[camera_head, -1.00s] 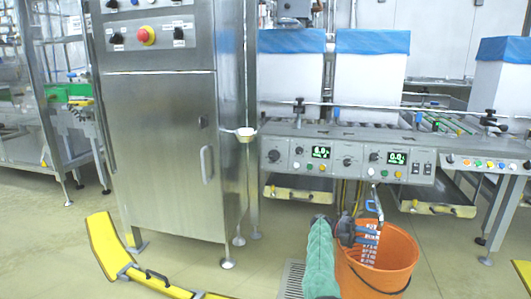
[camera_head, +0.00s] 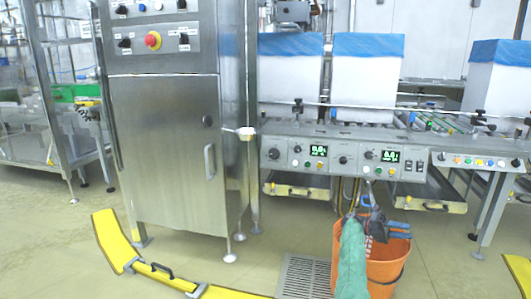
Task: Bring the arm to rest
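The fingertips are too small and cluttered to read. My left gripper is not in view.
A steel cabinet (camera_head: 165,150) stands left of centre. A conveyor with a control panel (camera_head: 340,157) and white boxes with blue liners (camera_head: 372,75) stands behind the bucket. A yellow floor barrier (camera_head: 115,240) lies at left, a floor grate (camera_head: 303,275) left of the bucket.

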